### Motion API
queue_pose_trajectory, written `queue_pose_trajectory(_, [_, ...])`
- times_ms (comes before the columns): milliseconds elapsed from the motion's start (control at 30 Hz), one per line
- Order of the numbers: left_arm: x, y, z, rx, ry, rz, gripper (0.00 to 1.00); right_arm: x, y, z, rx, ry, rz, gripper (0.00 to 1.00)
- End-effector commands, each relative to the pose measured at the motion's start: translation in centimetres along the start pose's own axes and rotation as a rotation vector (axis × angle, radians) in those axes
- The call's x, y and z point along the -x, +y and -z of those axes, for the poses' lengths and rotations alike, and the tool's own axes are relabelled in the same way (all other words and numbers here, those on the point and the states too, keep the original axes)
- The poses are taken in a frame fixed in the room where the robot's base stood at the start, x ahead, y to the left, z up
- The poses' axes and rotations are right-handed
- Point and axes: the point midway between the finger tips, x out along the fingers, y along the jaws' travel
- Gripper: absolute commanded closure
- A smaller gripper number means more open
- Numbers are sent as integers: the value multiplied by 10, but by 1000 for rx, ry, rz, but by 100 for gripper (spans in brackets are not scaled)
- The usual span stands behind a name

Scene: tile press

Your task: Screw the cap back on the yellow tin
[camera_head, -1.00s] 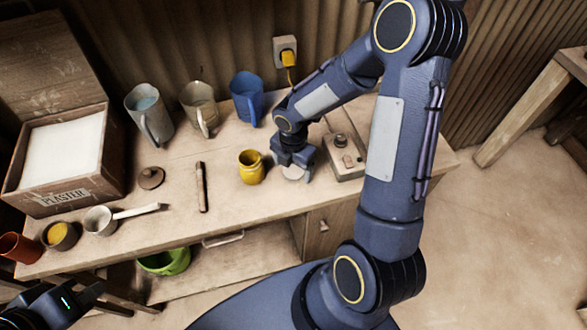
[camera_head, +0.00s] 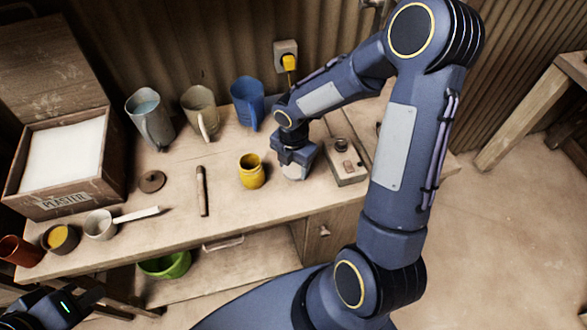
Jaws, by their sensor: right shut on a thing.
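The yellow tin (camera_head: 252,174) stands upright on the workbench, its top open and bare. My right gripper (camera_head: 294,168) points down just right of the tin, apart from it. It is shut on a pale round disc (camera_head: 294,173), which looks like the cap; the fingers partly hide it. The disc is at or close above the bench top; I cannot tell which. My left gripper (camera_head: 90,297) is low at the left corner, away from the tin, dark and partly cut off, so its jaws are unclear.
Three jugs, grey (camera_head: 148,122), beige (camera_head: 200,113) and blue (camera_head: 247,103), stand behind the tin. A small device (camera_head: 343,161) sits right of my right gripper.

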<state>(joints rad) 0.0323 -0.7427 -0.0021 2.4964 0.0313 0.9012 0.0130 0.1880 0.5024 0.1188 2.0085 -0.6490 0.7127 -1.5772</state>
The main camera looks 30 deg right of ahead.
Motion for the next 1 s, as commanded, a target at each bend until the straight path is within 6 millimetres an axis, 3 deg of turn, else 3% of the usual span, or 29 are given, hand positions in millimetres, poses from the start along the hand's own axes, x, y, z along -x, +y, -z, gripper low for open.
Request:
queue_pose_trajectory(300, [-4,-2,-2,0,0,0,100,71,-57,17,-4,-5,-6,67])
queue_pose_trajectory(600, [-7,-3,-3,0,0,0,100,96,-115,35,-2,-2,-4,67])
queue_pose_trajectory(800, [-7,-3,-3,0,0,0,100,103,-131,40,0,-1,-2,67])
queue_pose_trajectory(1000, [-7,-3,-3,0,0,0,100,104,-134,42,1,1,0,67])
